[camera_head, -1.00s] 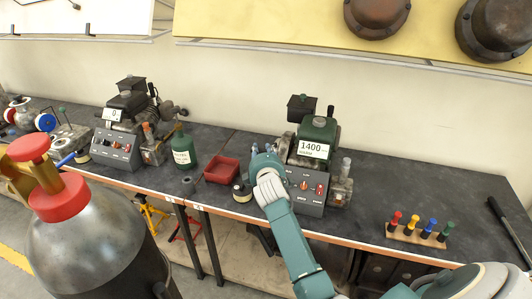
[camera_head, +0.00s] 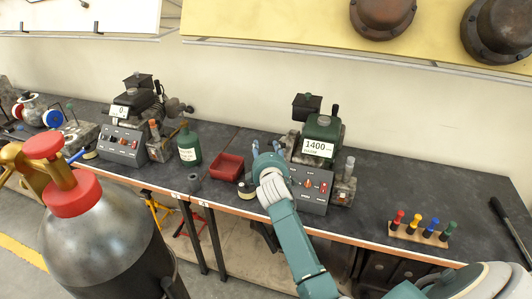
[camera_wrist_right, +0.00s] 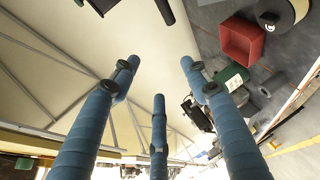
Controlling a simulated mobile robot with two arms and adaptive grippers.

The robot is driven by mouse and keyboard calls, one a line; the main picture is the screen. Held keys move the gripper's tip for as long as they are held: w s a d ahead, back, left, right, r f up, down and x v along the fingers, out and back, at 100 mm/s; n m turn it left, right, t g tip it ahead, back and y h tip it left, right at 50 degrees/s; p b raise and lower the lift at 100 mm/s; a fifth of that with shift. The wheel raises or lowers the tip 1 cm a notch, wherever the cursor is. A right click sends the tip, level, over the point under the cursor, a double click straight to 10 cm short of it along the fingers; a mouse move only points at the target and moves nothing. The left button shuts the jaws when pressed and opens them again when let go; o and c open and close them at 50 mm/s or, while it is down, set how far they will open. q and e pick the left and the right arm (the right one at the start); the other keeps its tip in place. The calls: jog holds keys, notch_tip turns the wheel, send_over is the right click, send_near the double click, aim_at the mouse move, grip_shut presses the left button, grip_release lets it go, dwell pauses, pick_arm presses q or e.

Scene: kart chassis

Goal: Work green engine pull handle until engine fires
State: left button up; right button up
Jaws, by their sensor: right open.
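The green engine (camera_head: 322,128) stands on the dark workbench, right of centre in the head view, with a white display reading 1400. A grey control panel (camera_head: 308,188) with knobs and a red switch is in front of it. Its pull handle cannot be made out for certain. My right gripper (camera_head: 268,146) is at the engine's left side, partly hidden by its own wrist. In the right wrist view its blue fingers (camera_wrist_right: 160,75) are spread apart with nothing between them. A dark rod end (camera_wrist_right: 165,10) shows beyond the fingertips. My left gripper is not in view.
A second engine (camera_head: 133,105) with a display reading 0 stands at the left. A green bottle (camera_head: 189,146) and a red bin (camera_head: 227,167) lie between the engines. Coloured drivers in a wooden rack (camera_head: 419,235) are at the right. A large gas cylinder (camera_head: 100,225) fills the lower left.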

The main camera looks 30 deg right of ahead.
jog(key=v, duration=1.2)
jog(key=shift+f, duration=0.1)
jog(key=s+a+f+m+g+y+b, duration=0.15)
jog(key=s+a+f, duration=0.25)
jog(key=f, duration=1)
jog(key=s+a+f+g+y+b, duration=0.1)
jog(key=s+a+f+g+y, duration=0.15)
jog(key=f, duration=1.05)
jog(key=s+a+f+m+g+y+b, duration=0.1)
jog(key=s+a+f, duration=0.35)
jog(key=f, duration=0.95)
jog(key=s+f+m+g+b, duration=0.1)
jog(key=s+f+m+g, duration=0.1)
jog(key=s+f, duration=0.7)
jog(key=s+f+m+g+y+b, duration=0.1)
jog(key=s+f, duration=0.7)
jog(key=s, duration=1)
jog(key=s+a+f+m+g+b, duration=0.1)
jog(key=s+f+m+g, duration=0.2)
jog(key=s+f, duration=0.6)
jog(key=s+g, duration=0.1)
jog(key=s, duration=0.4)
jog(key=shift+s+f+m+g+y+b, duration=0.25)
jog(key=shift+f+m+g+y+b, duration=0.05)
jog(key=shift+m+b, duration=0.05)
